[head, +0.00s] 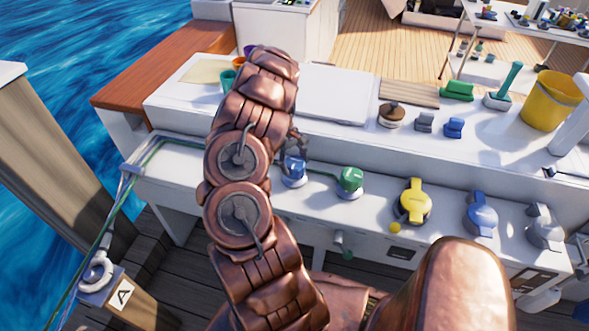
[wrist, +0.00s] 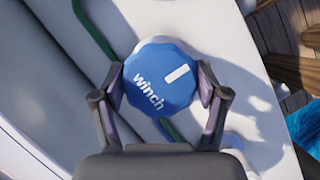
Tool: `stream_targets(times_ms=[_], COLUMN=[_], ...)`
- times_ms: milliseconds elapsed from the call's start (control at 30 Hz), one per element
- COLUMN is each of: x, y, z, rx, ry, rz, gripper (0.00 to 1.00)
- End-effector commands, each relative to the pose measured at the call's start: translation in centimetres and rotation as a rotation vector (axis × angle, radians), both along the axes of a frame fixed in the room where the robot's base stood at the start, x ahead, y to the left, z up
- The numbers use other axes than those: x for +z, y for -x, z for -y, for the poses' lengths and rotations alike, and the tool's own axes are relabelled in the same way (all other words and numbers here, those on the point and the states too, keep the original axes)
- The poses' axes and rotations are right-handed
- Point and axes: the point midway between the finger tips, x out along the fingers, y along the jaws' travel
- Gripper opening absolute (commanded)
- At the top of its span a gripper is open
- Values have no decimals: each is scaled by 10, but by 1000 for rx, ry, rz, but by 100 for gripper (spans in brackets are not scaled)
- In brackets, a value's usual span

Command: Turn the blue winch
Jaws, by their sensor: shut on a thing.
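The blue winch (wrist: 160,78) is a round faceted knob with the word "winch" and a white bar mark on its top. It fills the middle of the wrist view. In the head view the blue winch (head: 294,170) shows just right of my arm, on the white lower ledge, left of a green winch-like knob. My gripper (wrist: 160,95) is shut on it, with one finger against each side. In the head view my gripper (head: 296,145) is small and partly hidden behind my copper-coloured arm.
On the same ledge stand a green knob (head: 350,180), a yellow knob (head: 414,200), a blue-grey knob (head: 482,215) and a grey one (head: 543,228). A green rope (head: 160,147) runs along the ledge. A yellow bucket (head: 550,100) stands on the upper counter. Water lies left.

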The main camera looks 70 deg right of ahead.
Motion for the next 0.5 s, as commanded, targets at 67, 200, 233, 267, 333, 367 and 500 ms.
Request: stream_targets(times_ms=[67, 200, 233, 267, 333, 367, 500], x=[-4, -3, -2, -2, -2, -1, -1], y=[0, 0, 0, 0, 0, 1, 0], z=[0, 1, 1, 0, 0, 0, 0], rx=[-54, -131, -144, -157, -181, -188, -216], ry=[-1, 2, 1, 0, 0, 0, -1], rz=[1, 1, 2, 1, -1, -1, -2], gripper=[39, 39, 39, 39, 39, 39, 39])
